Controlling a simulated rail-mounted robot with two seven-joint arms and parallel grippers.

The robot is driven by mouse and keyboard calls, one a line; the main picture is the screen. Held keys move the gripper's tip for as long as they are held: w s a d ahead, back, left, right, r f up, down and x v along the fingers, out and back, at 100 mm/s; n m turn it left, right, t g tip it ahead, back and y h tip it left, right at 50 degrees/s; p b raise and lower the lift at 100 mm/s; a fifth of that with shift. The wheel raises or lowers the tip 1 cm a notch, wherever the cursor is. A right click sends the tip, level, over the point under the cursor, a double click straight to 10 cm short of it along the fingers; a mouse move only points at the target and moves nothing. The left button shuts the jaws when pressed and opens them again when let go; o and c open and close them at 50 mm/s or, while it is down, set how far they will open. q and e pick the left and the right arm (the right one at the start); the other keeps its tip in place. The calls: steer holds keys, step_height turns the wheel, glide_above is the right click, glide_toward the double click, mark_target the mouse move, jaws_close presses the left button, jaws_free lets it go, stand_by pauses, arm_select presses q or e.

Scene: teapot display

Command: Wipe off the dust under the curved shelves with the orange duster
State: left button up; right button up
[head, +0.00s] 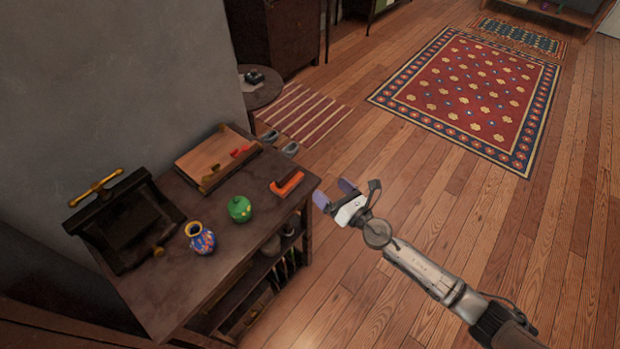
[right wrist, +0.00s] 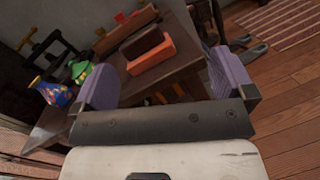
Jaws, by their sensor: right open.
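The orange duster (head: 288,183), an orange block with a dark brown part, lies on the right end of the dark wooden table (head: 190,298). My right gripper (head: 334,194) is open and empty, just off the table's right end and apart from the duster. In the right wrist view, the duster (right wrist: 152,62) appears between the two purple fingers (right wrist: 165,70), beyond their tips. Curved shelves cannot be made out; lower shelves under the tabletop hold several items. No dust can be made out. My left gripper is not in view.
A green lidded pot (head: 240,209) and a blue patterned vase (head: 202,239) stand on the table left of the duster. A wooden board (head: 215,158) with red items and a dark press-like device (head: 128,222) sit behind. The floor (head: 440,220) right of the table is clear.

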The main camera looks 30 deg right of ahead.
mark_target(289, 176)
steer(key=w+a+n+y, duration=0.1)
steer(key=w+a+n, duration=0.1)
steer(key=w+a+n+g+y, duration=0.1)
steer(key=w+a+n, duration=0.1)
steer(key=w+a+f+n+y, duration=0.1)
steer(key=w+a+n, duration=0.1)
steer(key=shift+g+b, duration=0.3)
steer(key=shift+w+a, duration=0.25)
steer(key=shift+w, duration=0.35)
steer(key=shift+b+x, duration=0.95)
steer(key=shift+x, duration=1.65)
steer(key=shift+c, duration=0.2)
steer(key=c, duration=0.7)
